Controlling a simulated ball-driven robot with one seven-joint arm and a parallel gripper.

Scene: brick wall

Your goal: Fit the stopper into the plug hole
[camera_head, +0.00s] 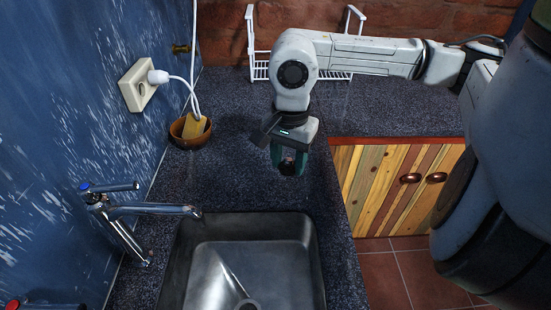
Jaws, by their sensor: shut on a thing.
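My gripper (288,168) hangs over the dark speckled worktop, behind the sink and a little to its right. Its green fingers point down and are shut on a small dark thing, probably the stopper (289,158), mostly hidden between them. The steel sink (245,228) is at the bottom middle and looks empty. The plug hole (246,304) shows as a dark round shape in the sink floor, at the picture's bottom edge. My gripper is well apart from it.
A chrome tap (150,209) reaches over the sink's left back corner. A brown bowl (190,131) with a yellow sponge (194,126) stands by the blue wall, under a socket (138,85). A white wire rack (258,68) stands at the back. The worktop (235,175) behind the sink is clear.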

